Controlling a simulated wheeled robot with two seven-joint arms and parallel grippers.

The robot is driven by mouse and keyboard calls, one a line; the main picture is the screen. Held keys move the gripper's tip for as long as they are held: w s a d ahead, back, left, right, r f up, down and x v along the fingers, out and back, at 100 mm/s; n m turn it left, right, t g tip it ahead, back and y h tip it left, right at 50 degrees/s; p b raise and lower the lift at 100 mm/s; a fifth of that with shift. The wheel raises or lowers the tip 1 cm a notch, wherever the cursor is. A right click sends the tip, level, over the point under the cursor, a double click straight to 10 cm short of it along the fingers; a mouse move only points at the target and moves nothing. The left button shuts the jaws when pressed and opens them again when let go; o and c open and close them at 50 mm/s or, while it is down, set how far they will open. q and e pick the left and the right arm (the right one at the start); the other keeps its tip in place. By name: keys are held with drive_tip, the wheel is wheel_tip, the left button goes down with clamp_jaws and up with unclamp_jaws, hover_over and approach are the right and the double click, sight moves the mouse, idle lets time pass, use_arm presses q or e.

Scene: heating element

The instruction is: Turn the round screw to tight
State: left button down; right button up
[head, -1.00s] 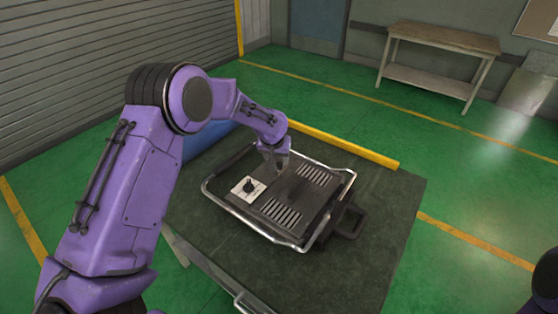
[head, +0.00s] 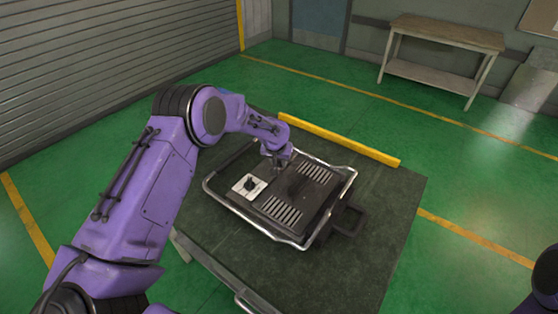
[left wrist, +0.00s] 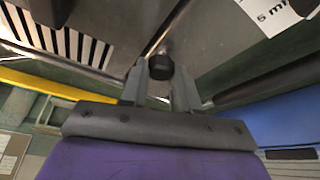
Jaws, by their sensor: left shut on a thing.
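The heating element (head: 308,206) is a dark flat unit with vents and a metal tube frame, lying on the table. The round screw (left wrist: 161,67) is a small black knob on its face, seen in the left wrist view. My left gripper (head: 279,163) points down at the unit's far-left side in the head view. In the left wrist view the fingers (left wrist: 160,88) stand on both sides of the round screw and are shut on it. The gripper hides the screw in the head view. My right gripper is out of view.
A white plate with a black dial (head: 250,186) sits on the unit's left part. The dark table top (head: 375,225) is bare on the right and front. A yellow bar (head: 340,139) runs along the table's far edge. A wooden bench (head: 445,35) stands at the back wall.

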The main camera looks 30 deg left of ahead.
use_arm(q)
drive_tip(key=shift+m, duration=0.3)
drive_tip(key=m+h, duration=0.1)
drive_tip(key=m, duration=0.1)
drive_tip(key=m+h+b, duration=0.1)
drive_tip(key=shift+a+f+m, duration=0.15)
drive_tip(key=shift+a+m, duration=0.05)
drive_tip(key=shift+m, duration=0.2)
drive_tip(key=m+h+b, duration=0.1)
drive_tip(key=m+b, duration=0.1)
drive_tip(key=m, duration=0.1)
drive_tip(key=shift+w+a+m+b, duration=0.1)
drive_tip(key=shift+m+b, duration=0.2)
drive_tip(key=m+h+b, duration=0.1)
drive_tip(key=m, duration=0.1)
drive_tip(key=m+g+b, duration=0.1)
drive_tip(key=m+b, duration=0.1)
drive_tip(key=m, duration=0.1)
drive_tip(key=shift+w+g+h, duration=0.1)
drive_tip(key=shift+g+h, duration=0.2)
drive_tip(key=shift+h, duration=0.1)
drive_tip(key=m+b, duration=0.1)
drive_tip(key=m, duration=0.1)
drive_tip(key=m+g+b, duration=0.1)
drive_tip(key=m, duration=0.1)
drive_tip(key=shift+a+m+g+h, duration=0.1)
drive_tip(key=shift+m+g+h, duration=0.2)
drive_tip(key=c, duration=0.8)
unclamp_jaws()
drive_tip(key=shift+w, duration=0.1)
